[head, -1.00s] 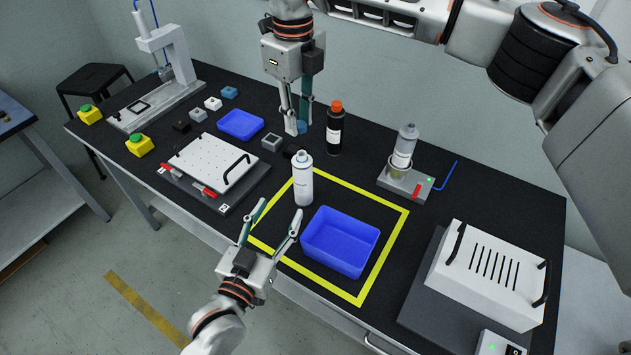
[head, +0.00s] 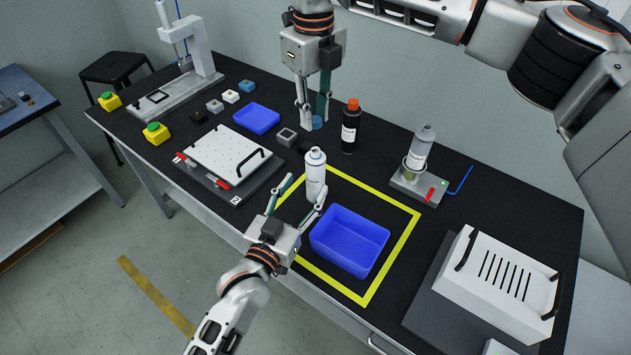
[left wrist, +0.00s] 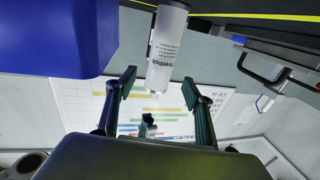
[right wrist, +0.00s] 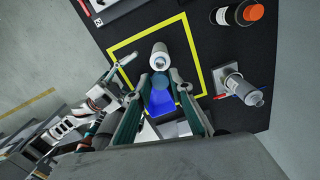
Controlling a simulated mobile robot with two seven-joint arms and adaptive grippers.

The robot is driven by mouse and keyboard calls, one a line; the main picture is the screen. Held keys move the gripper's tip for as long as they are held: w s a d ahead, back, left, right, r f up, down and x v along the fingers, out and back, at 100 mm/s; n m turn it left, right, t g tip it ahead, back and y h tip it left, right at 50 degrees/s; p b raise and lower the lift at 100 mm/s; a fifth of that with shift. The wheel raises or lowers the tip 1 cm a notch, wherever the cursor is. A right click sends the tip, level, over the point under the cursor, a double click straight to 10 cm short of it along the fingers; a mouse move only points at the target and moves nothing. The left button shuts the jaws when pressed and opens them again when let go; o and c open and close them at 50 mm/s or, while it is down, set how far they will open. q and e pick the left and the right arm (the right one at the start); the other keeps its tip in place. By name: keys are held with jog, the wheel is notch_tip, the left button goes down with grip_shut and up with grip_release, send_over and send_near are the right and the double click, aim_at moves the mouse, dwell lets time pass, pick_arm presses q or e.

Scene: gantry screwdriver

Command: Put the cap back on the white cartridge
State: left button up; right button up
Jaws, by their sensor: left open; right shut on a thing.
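The white cartridge (head: 316,178) stands upright inside the yellow-outlined square, left of the blue bin. Its top has a blue-grey rim. My left gripper (head: 306,189) is open and low at its near side, fingers spread toward the cartridge. In the left wrist view the cartridge (left wrist: 167,50) shows just beyond and between the open fingertips (left wrist: 158,80). My right gripper (head: 313,118) points down behind the cartridge and is shut on the small blue cap (head: 317,123). The cap (right wrist: 160,80) also shows between its fingertips in the right wrist view, apart from the cartridge (right wrist: 160,55).
The blue bin (head: 349,240) stands right of the cartridge. A black bottle with an orange top (head: 349,128) stands behind it, near my right gripper. A grey bottle (head: 421,148) sits in a stand further right. A white perforated plate (head: 225,155) lies at left.

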pick_arm(q)
jog(key=x, duration=0.7)
grip_shut()
pick_arm(e)
send_over(315, 149)
jog(key=shift+f, duration=2.5)
